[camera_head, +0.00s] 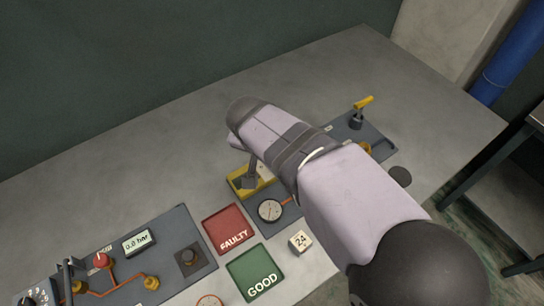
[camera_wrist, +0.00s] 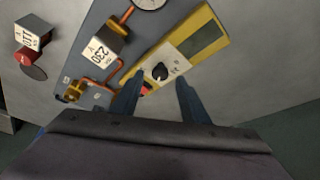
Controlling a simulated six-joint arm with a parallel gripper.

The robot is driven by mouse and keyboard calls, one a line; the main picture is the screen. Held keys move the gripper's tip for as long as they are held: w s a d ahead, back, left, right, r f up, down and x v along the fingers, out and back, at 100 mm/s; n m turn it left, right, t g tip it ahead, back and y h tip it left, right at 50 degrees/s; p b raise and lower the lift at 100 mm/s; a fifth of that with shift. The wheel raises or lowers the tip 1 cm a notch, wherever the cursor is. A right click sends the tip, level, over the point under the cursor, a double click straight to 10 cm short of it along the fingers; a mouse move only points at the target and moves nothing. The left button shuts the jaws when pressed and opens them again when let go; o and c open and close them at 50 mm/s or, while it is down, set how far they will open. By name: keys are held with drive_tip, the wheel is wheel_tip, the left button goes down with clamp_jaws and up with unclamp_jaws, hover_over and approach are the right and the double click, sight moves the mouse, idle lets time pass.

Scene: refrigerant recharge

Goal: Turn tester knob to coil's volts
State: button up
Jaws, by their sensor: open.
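The yellow tester (camera_wrist: 205,22) lies below my gripper in the wrist view, with a grey screen (camera_wrist: 201,41) and a white dial face. Its black knob (camera_wrist: 160,72) sits on that face; I cannot read its setting. In the head view the tester (camera_head: 236,185) is partly hidden by my arm. My gripper (camera_wrist: 158,80) is open, its two blue fingers appearing on either side of the knob; contact cannot be told. A coil block marked 230 (camera_wrist: 103,52) sits on the blue-grey panel beside the tester, near orange pipes.
A block marked 110 (camera_wrist: 34,34) is at the wrist view's left. A block marked 24 (camera_head: 300,242) stands near the red FAULTY tray (camera_head: 229,218) and green GOOD tray (camera_head: 245,263). A gauge (camera_head: 270,210) and yellow-handled valve (camera_head: 362,103) are nearby. The back table is clear.

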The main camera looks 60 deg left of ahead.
sight(268, 178)
drive_tip(key=shift+b+v, duration=0.4)
drive_tip(key=shift+v, duration=2.35)
drive_tip(key=w+d+f+m+g+h+p, duration=0.1)
drive_tip(key=w+d+f+m+h+p, duration=0.15)
drive_tip(key=w+d, duration=1.75)
drive_tip(key=s+d+f+m+g+p, duration=0.1)
drive_tip(key=d+m, duration=0.1)
drive_tip(key=d, duration=1.4)
drive_tip(key=s+d+f+m+p, duration=0.1)
drive_tip(key=s+d, duration=0.3)
drive_tip(key=d, duration=0.3)
drive_tip(key=s+d+f+m+g+p, duration=0.1)
drive_tip(key=s+d+f+m, duration=0.1)
drive_tip(key=s+d, duration=0.2)
drive_tip(key=d, duration=0.3)
drive_tip(key=shift+d+g, duration=0.2)
drive_tip(key=shift+g, duration=0.1)
drive_tip(key=shift+w, duration=0.1)
drive_tip(key=shift+c, duration=0.2)
